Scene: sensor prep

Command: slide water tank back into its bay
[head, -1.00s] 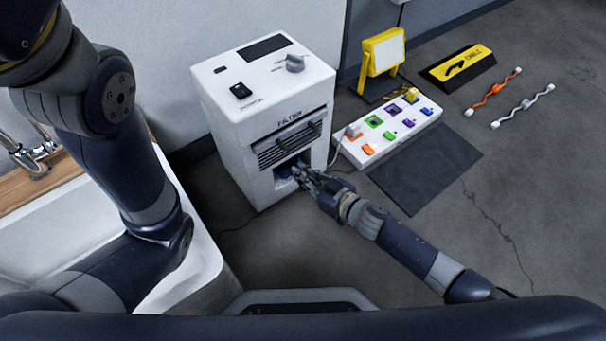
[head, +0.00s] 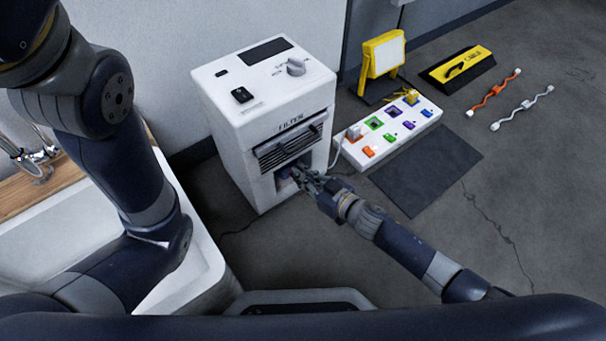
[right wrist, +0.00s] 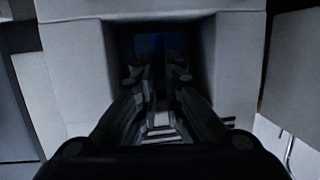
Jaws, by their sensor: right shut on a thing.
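The water tank shows as a dark blue shape (right wrist: 148,46) deep inside the bay in the right wrist view. The bay is the low opening in the front of the white filter cabinet (head: 232,140), below its dark grille. My right gripper (head: 298,175) is at the bay mouth, fingers pointing inward. In the right wrist view the gripper (right wrist: 158,78) sits between the bay's side walls, shut on the tank. The exact grip point is dark and hard to make out. My left arm is at the left of the head view; its gripper is out of view.
A white strip with coloured switches (head: 392,133) lies right of the cabinet. Beyond it are a yellow lamp (head: 382,56), a yellow-black cable box (head: 458,68) and two short cables (head: 494,92). A dark mat (head: 428,168) lies on the floor. A white basin (head: 50,235) is left.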

